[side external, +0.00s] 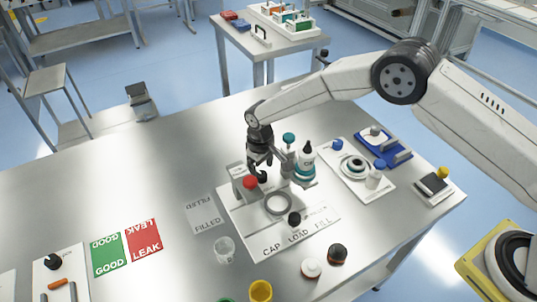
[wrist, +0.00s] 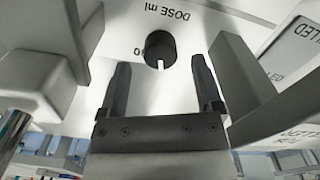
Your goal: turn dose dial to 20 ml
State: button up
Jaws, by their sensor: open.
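The dose dial (wrist: 161,47) is a dark round knob on a pale panel, under the upside-down lettering "DOSE ml". A light pointer mark on it points down in the wrist view, toward my gripper. One scale number beside the knob is partly hidden and I cannot read it surely. My gripper (wrist: 160,68) is open, its two dark fingers on either side of and just short of the knob, apparently not touching it. In the side view my gripper (side external: 259,168) is over the filling station, where I cannot make out the dial.
A red cap-like part (side external: 250,182) is close below my gripper. A white bottle (side external: 305,158) with a teal band stands right of it. The station board (side external: 240,226) holds a grey ring (side external: 278,203) and a black knob (side external: 295,218). A clear cup (side external: 224,249) stands in front.

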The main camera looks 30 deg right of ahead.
jog(key=shift+f, duration=1.05)
jog(key=shift+c, duration=0.3)
grip_shut()
jog(key=shift+m, duration=1.6)
jog(key=shift+o, duration=0.3)
grip_release()
jog(key=shift+r, duration=0.15)
